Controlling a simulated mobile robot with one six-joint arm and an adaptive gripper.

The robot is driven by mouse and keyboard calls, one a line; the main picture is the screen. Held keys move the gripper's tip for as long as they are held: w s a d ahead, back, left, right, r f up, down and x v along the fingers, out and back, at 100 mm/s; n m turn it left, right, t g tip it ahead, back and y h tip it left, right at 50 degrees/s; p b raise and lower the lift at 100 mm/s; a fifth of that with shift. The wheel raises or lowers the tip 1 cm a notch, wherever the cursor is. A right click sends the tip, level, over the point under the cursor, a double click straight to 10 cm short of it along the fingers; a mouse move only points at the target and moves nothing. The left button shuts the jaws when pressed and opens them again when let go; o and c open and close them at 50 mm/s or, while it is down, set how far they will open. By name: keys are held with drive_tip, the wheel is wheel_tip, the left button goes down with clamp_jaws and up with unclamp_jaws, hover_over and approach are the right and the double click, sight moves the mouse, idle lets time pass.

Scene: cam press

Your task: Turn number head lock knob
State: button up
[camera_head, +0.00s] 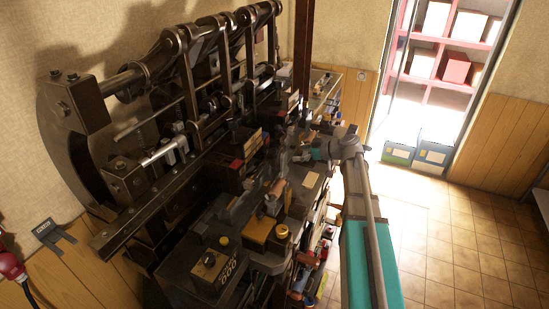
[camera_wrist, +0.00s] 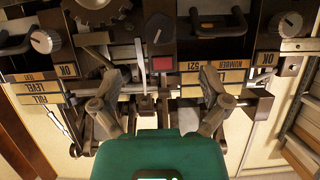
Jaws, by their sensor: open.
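One knob (camera_wrist: 287,25) is at the upper right by an OK plate and a plate reading NUMBER upside down. The other knob (camera_wrist: 43,40) is at the upper left by another OK plate. I cannot tell for certain which is the number head lock knob. My gripper (camera_wrist: 160,78) is open, its fingers spread below the panel between the knobs, with nothing held. In the head view my gripper (camera_head: 303,155) is small and dark against the machine; the knobs are not clear there.
Dark handles (camera_wrist: 212,35) stick out nearby. The large press (camera_head: 150,130) fills the left of the head view. The tiled floor (camera_head: 455,245) at right is clear.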

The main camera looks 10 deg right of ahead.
sight(276, 155)
drive_tip(key=b+x, duration=0.3)
drive_tip(key=x, duration=0.7)
drive_tip(key=shift+a, duration=0.1)
drive_tip(key=shift+r, duration=0.1)
drive_tip(key=c, duration=1.1)
drive_tip(key=shift+c, duration=0.2)
